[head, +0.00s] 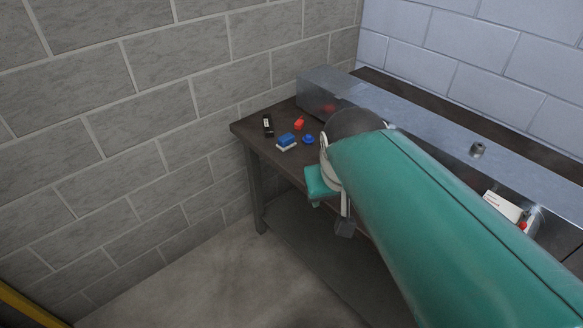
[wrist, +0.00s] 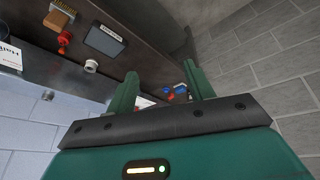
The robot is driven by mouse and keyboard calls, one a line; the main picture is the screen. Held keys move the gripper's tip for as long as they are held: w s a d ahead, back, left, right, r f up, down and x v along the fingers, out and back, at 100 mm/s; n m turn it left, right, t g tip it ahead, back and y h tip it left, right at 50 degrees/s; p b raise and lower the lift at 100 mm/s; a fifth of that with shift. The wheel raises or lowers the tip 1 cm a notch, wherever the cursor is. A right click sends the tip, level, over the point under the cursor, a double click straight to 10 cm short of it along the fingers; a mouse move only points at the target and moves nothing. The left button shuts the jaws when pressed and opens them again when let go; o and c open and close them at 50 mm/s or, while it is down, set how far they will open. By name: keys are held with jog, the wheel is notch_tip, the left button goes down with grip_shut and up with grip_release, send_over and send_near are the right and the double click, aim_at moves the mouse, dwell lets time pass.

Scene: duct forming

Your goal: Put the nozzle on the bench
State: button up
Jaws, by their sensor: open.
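A small grey metal cylinder with a dark opening, which looks like the nozzle (head: 478,149), stands upright on the long metal duct (head: 440,132). A pale round piece in the wrist view (wrist: 91,67) may be the same one; I cannot tell for sure. The dark bench (head: 262,140) runs along the wall, with its left end open to view. My gripper (wrist: 159,84) is open, with two green fingers apart and nothing held between them. It is apart from the nozzle. My green arm hides much of the bench in the head view.
Near the bench's left end are a black item (head: 268,124), a red item (head: 299,123), a blue-and-white block (head: 286,142) and a blue round piece (head: 308,140). A white box (head: 503,206) is at the right. The wrist view shows a dark labelled box (wrist: 104,41) and a brush (wrist: 60,16).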

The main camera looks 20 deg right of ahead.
jog(key=s+a+n+t+y, duration=0.1)
jog(key=s+a, duration=0.3)
jog(key=a, duration=0.1)
jog(key=shift+y, duration=0.3)
jog(key=shift+s, duration=0.1)
dwell(0.7)
